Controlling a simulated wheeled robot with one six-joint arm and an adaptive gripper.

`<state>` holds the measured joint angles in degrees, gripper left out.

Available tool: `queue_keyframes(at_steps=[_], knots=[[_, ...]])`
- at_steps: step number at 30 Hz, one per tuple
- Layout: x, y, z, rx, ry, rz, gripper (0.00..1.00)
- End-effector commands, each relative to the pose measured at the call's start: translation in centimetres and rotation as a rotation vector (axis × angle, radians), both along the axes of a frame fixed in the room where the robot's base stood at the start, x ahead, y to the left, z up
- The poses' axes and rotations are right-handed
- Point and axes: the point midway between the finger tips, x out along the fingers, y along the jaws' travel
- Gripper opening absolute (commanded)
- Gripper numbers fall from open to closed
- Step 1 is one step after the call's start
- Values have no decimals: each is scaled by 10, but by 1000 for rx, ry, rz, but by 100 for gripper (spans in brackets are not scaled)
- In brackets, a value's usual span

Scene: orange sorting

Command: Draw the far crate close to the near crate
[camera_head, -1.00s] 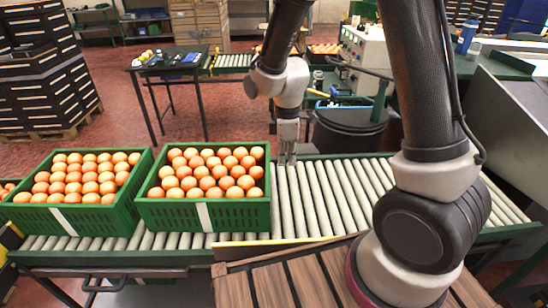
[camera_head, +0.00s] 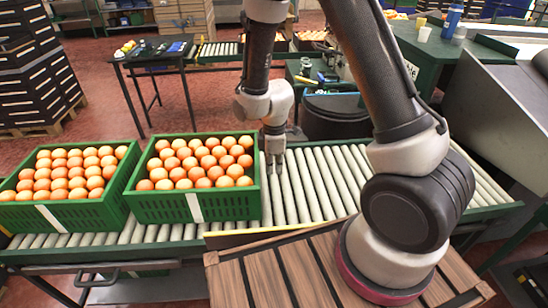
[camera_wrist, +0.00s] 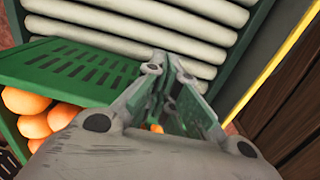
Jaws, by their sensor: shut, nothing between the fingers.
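Two green crates full of oranges stand side by side on a roller conveyor in the head view: the far crate (camera_head: 88,215) at left, the near crate (camera_head: 160,208) at right. Their neighbouring walls are close together, with a narrow gap at most. My gripper (camera_head: 276,172) points down just right of the near crate's right wall, over the rollers. It is shut and empty. In the wrist view, my gripper (camera_wrist: 172,70) lies beside a slotted green wall of the near crate (camera_wrist: 75,68), with oranges at left. Whether it touches the wall cannot be told.
Bare rollers (camera_head: 335,180) stretch right of my gripper. A slatted wooden surface (camera_head: 275,270) lies in front of the conveyor. Behind are a dark bin (camera_head: 332,118) and a dark table (camera_head: 155,55) with small items. Black stacked crates (camera_head: 35,75) stand at back left.

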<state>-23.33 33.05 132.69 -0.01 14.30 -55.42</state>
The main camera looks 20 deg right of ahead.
Motion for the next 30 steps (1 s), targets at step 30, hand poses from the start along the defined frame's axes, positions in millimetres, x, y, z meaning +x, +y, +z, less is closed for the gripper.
queue_keyframes(at_steps=[30], knots=[[11,52,-27,0,-1,-1,0]])
